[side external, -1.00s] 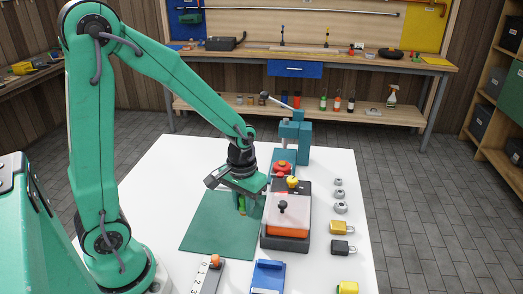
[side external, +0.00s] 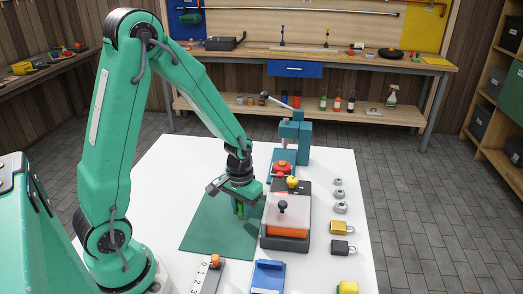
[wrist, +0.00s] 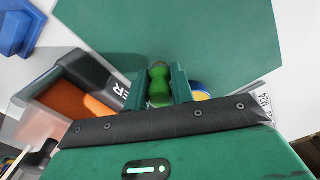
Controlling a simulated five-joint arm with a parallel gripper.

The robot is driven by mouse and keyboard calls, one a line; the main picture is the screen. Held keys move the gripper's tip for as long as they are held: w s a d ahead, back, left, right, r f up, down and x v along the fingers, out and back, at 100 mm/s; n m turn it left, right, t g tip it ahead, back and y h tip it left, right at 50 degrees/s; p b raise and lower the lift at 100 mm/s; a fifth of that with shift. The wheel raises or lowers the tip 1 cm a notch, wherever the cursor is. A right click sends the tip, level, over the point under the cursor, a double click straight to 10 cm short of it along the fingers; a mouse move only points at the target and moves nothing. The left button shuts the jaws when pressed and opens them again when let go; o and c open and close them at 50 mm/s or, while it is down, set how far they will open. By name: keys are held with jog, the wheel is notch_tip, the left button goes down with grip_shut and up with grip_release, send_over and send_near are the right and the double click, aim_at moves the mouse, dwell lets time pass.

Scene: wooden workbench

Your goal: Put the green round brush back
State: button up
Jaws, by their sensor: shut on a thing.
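My gripper (side external: 242,207) is over the green mat (side external: 212,235), left of the box with the orange front. It is shut on the green round brush (wrist: 159,86), which shows between the two teal fingers in the wrist view. Its rounded, waisted green handle points up the wrist picture; the far end is hidden by the gripper body. In the side view only a small part of the brush shows beneath the gripper. Whether it touches the mat I cannot tell. A yellow and blue round edge (wrist: 201,91) shows beside the right finger, mostly hidden.
The black and orange box (side external: 285,230) with a clear lid stands right of the mat. Behind it is a teal press (side external: 293,140). Several nuts (side external: 340,194) and padlocks (side external: 341,227) line the right. A numbered strip (side external: 207,277) and blue holder (side external: 268,275) lie in front.

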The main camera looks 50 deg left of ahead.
aim_at(241, 203)
jog(key=shift+f, duration=0.45)
jog(key=shift+f, duration=0.15)
jog(key=o, duration=1)
jog(key=shift+r, duration=6.2)
